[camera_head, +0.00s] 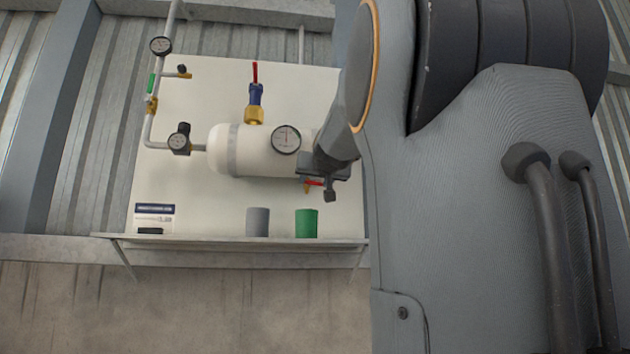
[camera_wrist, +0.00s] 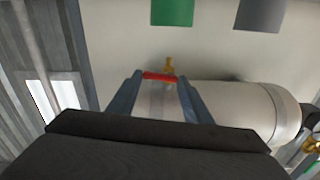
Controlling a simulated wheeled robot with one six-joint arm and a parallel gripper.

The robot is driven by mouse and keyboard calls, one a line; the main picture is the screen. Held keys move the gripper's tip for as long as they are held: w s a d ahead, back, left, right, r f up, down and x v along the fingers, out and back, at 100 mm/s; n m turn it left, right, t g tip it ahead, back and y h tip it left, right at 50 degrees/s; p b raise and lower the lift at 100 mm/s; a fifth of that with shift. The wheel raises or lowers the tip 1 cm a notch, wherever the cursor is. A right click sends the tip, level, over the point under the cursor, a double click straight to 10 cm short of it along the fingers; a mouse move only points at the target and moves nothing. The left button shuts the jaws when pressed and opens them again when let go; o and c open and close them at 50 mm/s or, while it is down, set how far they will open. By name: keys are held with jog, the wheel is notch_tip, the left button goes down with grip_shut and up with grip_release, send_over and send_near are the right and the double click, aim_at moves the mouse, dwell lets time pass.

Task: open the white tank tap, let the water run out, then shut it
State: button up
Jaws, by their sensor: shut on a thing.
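The white tank (camera_head: 262,165) lies on its side against a pale back panel. Its right end is hidden behind my arm in the head view. The tank also shows in the wrist view (camera_wrist: 235,103). A small brass tap (camera_head: 307,188) with a red lever (camera_head: 314,183) sits under the tank's right part. In the wrist view, the brass tap (camera_wrist: 169,64) stands just beyond the red lever (camera_wrist: 160,76). My gripper (camera_wrist: 160,82) is shut on the red lever, which lies crosswise between the fingers. My gripper (camera_head: 322,184) partly covers the tap in the head view. I see no water running.
A grey cup (camera_head: 258,222) and a green cup (camera_head: 306,223) stand on the shelf (camera_head: 200,241) below the tank. A blue and brass valve (camera_head: 255,103) with a red handle stands on top. Round gauges (camera_head: 286,139) and piping (camera_head: 150,120) are on the front and left.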

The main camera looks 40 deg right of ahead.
jog(key=m, duration=0.5)
jog(key=shift+f+p, duration=0.35)
jog(key=m, duration=0.1)
jog(key=m+p, duration=0.1)
jog(key=m, duration=0.3)
jog(key=shift+w+a+f+p, duration=0.15)
jog(key=shift+f+p, duration=0.15)
jog(key=shift+p, duration=0.05)
jog(key=shift+f+m, duration=0.1)
jog(key=shift+m, duration=0.3)
jog(key=o, duration=1.1)
jog(key=shift+c, duration=0.2)
jog(key=shift+a, duration=0.1)
jog(key=b+v, duration=0.1)
jog(key=v, duration=0.6)
jog(key=shift+s+a, duration=0.15)
jog(key=shift+s, duration=0.2)
